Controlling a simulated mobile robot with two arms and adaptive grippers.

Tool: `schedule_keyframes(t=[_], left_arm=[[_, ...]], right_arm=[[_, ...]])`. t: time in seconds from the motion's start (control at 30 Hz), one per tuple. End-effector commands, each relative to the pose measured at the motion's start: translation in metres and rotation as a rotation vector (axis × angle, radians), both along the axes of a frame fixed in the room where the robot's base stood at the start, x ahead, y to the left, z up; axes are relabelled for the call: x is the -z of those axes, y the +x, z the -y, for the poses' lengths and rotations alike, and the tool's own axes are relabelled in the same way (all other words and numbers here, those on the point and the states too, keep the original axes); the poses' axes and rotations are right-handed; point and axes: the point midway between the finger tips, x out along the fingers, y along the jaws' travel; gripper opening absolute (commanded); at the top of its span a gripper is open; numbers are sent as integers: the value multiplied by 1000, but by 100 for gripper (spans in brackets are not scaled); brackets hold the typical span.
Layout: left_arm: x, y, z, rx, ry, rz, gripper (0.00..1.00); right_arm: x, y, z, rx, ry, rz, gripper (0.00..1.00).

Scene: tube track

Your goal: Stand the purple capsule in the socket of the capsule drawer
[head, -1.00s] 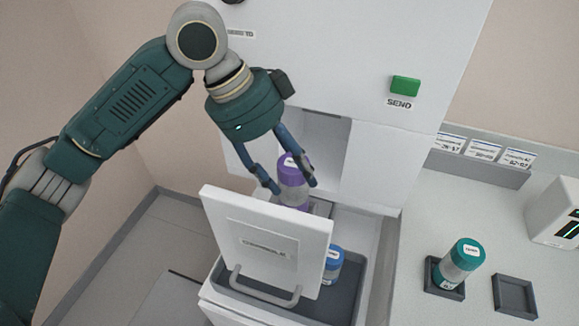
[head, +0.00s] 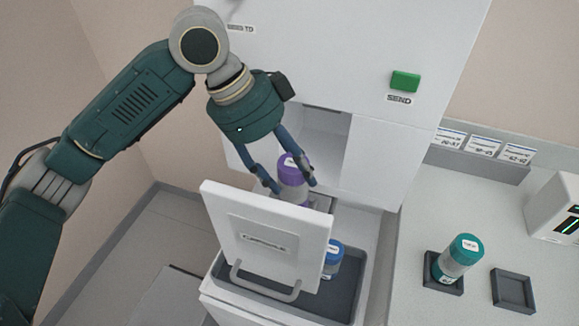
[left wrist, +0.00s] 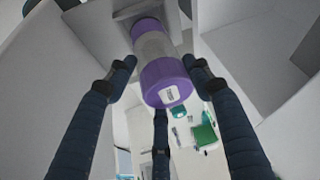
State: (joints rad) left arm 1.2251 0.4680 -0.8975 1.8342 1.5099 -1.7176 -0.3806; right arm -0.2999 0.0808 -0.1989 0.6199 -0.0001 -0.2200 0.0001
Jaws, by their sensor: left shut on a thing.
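The purple capsule (head: 291,180) has purple ends and a clear middle. My left gripper (head: 291,185) is shut on it, with its fingers on either side. It stands roughly upright behind the open capsule drawer's white front (head: 262,262), which hides its lower end. A grey socket piece (head: 319,203) shows just right of the capsule. I cannot tell whether the capsule touches the socket. In the left wrist view, the capsule (left wrist: 155,60) lies between the fingertips of my left gripper (left wrist: 159,66), its labelled purple cap towards the camera. My right gripper is not in view.
The white cabinet, with an opening (head: 322,140) and a green SEND button (head: 405,81), rises behind. On the right counter, a teal-capped capsule (head: 460,256) stands in a holder beside an empty square holder (head: 514,291).

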Motion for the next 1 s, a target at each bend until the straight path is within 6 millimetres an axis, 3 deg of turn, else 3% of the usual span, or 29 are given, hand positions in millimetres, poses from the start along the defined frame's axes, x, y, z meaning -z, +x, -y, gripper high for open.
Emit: schedule_keyframes(t=[1.0], left_arm=[[20,0,0,0,-1,1,20]], right_arm=[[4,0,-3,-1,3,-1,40]])
